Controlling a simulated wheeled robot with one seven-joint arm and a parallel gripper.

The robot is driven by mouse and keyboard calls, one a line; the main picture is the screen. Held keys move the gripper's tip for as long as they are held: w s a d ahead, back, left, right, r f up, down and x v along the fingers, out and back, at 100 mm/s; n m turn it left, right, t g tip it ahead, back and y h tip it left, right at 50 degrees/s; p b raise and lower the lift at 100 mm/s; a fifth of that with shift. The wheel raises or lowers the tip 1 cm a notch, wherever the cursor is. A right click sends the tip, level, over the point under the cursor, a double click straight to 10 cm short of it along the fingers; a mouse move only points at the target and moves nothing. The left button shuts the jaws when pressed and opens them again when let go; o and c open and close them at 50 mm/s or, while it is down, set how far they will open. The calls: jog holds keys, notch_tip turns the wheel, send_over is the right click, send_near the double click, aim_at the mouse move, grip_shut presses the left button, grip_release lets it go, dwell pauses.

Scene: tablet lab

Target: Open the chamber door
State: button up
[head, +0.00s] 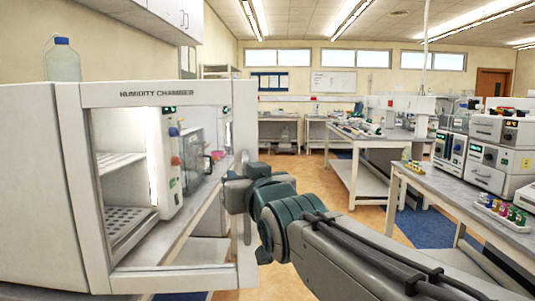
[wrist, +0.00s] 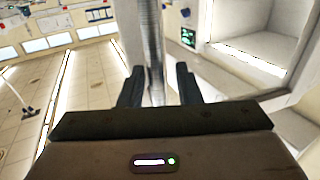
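The humidity chamber (head: 38,190) stands at the left in the head view. Its white-framed glass door (head: 160,95) stands swung out from the body. Shelves and a control panel with a green display show through the glass. The vertical door handle (head: 246,170) is at the door's right edge. My gripper (head: 238,190) is at this handle, its fingers partly hidden. In the wrist view, the handle bar (wrist: 151,45) runs between the two fingers of my gripper (wrist: 160,85). The fingers stand apart, with a gap showing beside the bar at the right finger.
A bench (head: 185,238) runs behind the door. At the right, a bench (head: 440,190) carries instruments and a rack of coloured vials (head: 502,213). Another bench (head: 372,142) stands farther back. Tan floor (head: 325,180) is open between them. A bottle (head: 62,62) stands on the chamber.

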aim_at(244, 158)
notch_tip(244, 158, up, 4)
jog(key=shift+f, duration=0.2)
jog(key=shift+s+d+r, duration=0.15)
jog(key=shift+d+r, duration=0.05)
jog(key=shift+d, duration=0.25)
jog(key=shift+s+d+r, duration=0.15)
jog(key=shift+d, duration=0.25)
jog(key=s+d+r+p, duration=0.1)
jog(key=s+d+r, duration=0.1)
jog(key=d+r, duration=0.3)
jog(key=d, duration=0.4)
jog(key=shift+s+d+r, duration=0.15)
jog(key=shift+d+r, duration=0.2)
